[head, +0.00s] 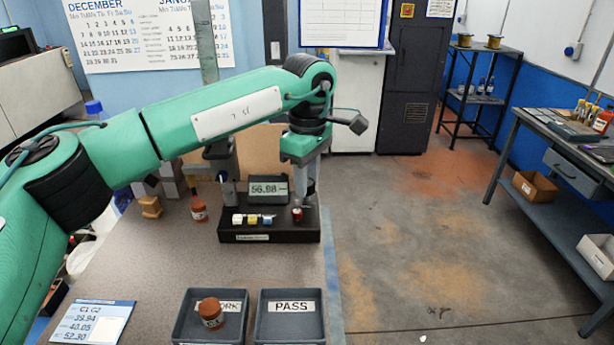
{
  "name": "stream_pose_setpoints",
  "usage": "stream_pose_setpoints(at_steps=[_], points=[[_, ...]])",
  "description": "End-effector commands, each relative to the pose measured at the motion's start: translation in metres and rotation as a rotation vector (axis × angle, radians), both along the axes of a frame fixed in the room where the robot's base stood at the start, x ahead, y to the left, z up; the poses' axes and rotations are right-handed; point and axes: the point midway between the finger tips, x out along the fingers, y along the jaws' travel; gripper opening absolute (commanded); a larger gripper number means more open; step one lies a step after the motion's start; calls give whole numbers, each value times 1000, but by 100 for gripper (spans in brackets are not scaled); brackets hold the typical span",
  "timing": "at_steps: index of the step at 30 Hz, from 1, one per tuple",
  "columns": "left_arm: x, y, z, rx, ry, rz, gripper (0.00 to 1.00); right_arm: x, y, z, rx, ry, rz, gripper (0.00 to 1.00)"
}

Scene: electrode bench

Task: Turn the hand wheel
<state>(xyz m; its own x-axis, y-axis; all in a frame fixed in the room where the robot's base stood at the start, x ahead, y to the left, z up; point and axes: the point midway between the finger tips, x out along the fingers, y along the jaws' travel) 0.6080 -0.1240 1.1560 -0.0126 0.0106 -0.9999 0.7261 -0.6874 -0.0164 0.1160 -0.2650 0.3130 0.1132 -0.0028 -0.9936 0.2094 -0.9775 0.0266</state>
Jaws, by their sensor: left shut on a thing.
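My left gripper (305,188) points down at the right end of a black instrument base (285,235). It is shut, with its fingertips at a small red and white piece (297,214) on that base. The fingers are too small to show exactly how they grip, and I cannot tell if this piece belongs to the hand wheel. No whole hand wheel shows clearly. A digital display (268,188) on the base reads about 56.98. A tall grey scaled column (206,45) rises behind my left arm, which hides part of it. My right gripper is not in view.
A copper-coloured piece (199,212) stands left of the base. Another (211,313) sits in the left tray (182,335), beside the PASS tray (318,335). A card with numbers (92,322) lies at front left. Open floor lies right of the bench.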

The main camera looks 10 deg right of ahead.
Motion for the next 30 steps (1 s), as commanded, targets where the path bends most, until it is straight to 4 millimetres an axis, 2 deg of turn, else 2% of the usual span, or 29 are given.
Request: stream_pose_setpoints(at_steps=[13, 30], points=[[0, 0, 3, -3, -5, -284, 9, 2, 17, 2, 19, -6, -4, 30], [0, 1, 3, -2, -5, -353, 9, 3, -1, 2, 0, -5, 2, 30]])
